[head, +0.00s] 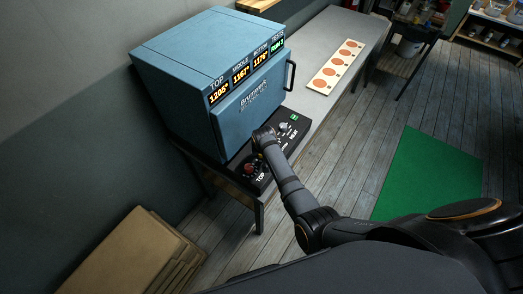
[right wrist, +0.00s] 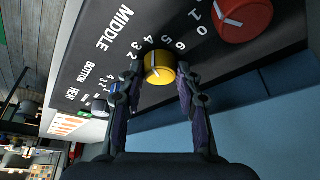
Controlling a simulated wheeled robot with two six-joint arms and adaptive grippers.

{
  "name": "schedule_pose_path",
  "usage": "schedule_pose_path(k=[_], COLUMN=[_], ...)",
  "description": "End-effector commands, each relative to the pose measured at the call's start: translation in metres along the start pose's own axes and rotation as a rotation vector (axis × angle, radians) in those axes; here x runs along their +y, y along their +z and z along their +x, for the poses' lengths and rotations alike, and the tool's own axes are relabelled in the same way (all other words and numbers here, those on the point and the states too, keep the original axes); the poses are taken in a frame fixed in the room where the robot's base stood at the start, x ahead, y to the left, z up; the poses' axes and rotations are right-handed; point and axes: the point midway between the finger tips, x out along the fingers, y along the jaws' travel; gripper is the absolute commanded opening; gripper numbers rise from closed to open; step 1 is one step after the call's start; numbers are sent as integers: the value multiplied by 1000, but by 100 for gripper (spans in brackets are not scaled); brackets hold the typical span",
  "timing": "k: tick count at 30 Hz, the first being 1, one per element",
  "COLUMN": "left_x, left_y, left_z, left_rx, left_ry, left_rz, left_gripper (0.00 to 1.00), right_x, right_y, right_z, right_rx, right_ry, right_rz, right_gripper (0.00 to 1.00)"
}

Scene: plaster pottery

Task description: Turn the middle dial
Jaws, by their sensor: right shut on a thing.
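The middle dial (right wrist: 160,66) is a round yellow knob under the word MIDDLE on a black control panel, with a pale pointer line on its face. In the right wrist view my right gripper (right wrist: 158,76) has one finger on each side of it and is shut on it. The pointer is toward the low-to-middle numbers; its exact reading is unclear. In the head view my right arm hides the dial. The red top dial (right wrist: 242,18) sits beside it, and also shows in the head view (head: 249,169). My left gripper is not in view.
A blue kiln (head: 238,111) stands behind the control panel (head: 293,127), its displays reading 1205, 1167 and 1176. A pale board with orange discs (head: 331,74) lies on the grey table (head: 318,40). A green mat (head: 430,175) covers the floor at right. Cardboard (head: 120,255) leans at lower left.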

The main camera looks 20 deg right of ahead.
Motion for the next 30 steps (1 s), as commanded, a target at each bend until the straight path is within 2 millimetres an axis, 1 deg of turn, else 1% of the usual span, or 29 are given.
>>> schedule_pose_path(k=[9, 22, 23, 27, 30], left_x=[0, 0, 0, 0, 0], left_y=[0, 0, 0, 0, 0], left_z=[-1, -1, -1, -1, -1], left_rx=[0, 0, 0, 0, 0], left_ry=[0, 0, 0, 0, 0], left_rz=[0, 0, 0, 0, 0], left_gripper=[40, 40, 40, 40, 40], right_x=[-1, -1, -1, -1, 0], right_y=[-1, -1, -1, -1, 0], right_z=[0, 0, 0, 0, 0], right_rx=[2, 1, 1, 1, 0], right_ry=[28, 30, 30, 31, 31], right_rz=[69, 76, 76, 75, 75], right_gripper=[3, 3, 38, 57, 57])
